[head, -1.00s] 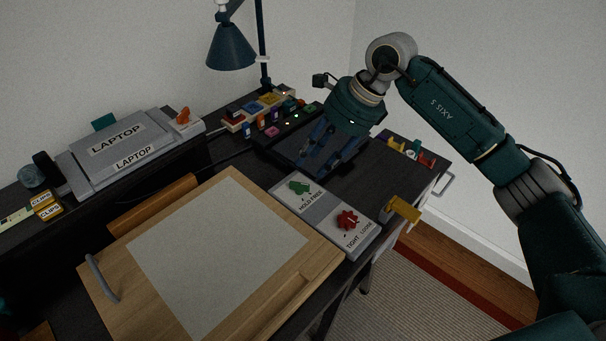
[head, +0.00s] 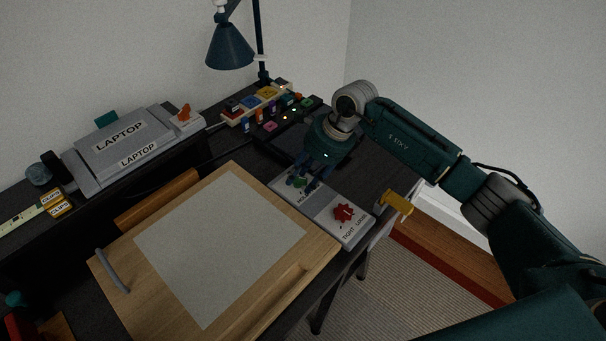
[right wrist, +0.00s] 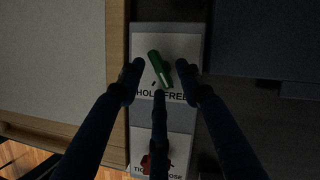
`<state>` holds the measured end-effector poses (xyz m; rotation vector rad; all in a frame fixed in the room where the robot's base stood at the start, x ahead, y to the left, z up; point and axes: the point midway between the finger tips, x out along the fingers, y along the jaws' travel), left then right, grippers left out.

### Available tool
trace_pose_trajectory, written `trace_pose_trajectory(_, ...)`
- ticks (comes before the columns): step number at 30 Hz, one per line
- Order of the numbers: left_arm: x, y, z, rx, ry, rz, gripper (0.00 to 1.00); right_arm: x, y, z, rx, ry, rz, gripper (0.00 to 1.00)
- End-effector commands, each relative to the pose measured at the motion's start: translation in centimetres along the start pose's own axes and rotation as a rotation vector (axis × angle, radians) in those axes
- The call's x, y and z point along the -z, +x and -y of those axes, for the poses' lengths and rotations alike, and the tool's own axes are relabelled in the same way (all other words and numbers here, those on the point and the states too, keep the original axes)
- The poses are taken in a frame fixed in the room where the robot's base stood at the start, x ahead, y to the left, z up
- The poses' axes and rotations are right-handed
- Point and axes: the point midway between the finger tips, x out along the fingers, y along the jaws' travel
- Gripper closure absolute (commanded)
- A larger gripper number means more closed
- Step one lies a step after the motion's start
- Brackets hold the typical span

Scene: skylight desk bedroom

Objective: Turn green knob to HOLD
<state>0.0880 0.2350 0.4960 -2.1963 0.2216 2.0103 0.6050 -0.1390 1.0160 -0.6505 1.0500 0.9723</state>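The green knob (right wrist: 157,66) is a bar-shaped handle on a light grey panel (right wrist: 185,38). Its white-marked lower end leans right, toward the FREE side of the HOLD/FREE label (right wrist: 162,95). In the head view the green knob (head: 300,182) is partly hidden by my right gripper (head: 303,178). In the right wrist view my right gripper (right wrist: 160,66) is open, with fingers on both sides of the knob and a third below it. Gaps show between the side fingers and the knob. My left gripper is not in view.
A red knob (head: 343,212) marked TIGHT/LOOSE sits on the same panel, nearer the desk front. A wooden drawing board (head: 240,290) lies left of the panel. A yellow clamp-like piece (head: 397,203) sticks out at the desk edge. A blue lamp (head: 230,47) stands behind.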

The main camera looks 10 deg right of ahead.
Motion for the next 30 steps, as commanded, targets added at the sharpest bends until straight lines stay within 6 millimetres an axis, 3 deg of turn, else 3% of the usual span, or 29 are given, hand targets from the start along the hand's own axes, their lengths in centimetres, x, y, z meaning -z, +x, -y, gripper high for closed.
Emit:
trace_pose_trajectory(4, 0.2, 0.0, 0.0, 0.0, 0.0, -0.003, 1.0, 0.0, 0.0, 0.0, 0.0, 0.0, 0.0, 0.65)
trace_pose_trajectory(9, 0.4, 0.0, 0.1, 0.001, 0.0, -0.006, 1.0, 0.0, 0.0, 0.0, 0.0, 0.0, 0.001, 0.98)
trace_pose_trajectory(10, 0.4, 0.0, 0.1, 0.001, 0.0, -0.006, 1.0, 0.0, 0.0, 0.0, 0.0, 0.0, 0.001, 1.0)
trace_pose_trajectory(21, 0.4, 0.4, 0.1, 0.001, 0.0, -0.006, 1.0, 0.0, 0.0, -0.1, 0.016, 0.033, 0.001, 1.0)
trace_pose_trajectory(30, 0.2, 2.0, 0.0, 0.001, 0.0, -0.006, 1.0, -0.1, 0.2, -0.3, 0.089, 0.204, 0.003, 1.0)
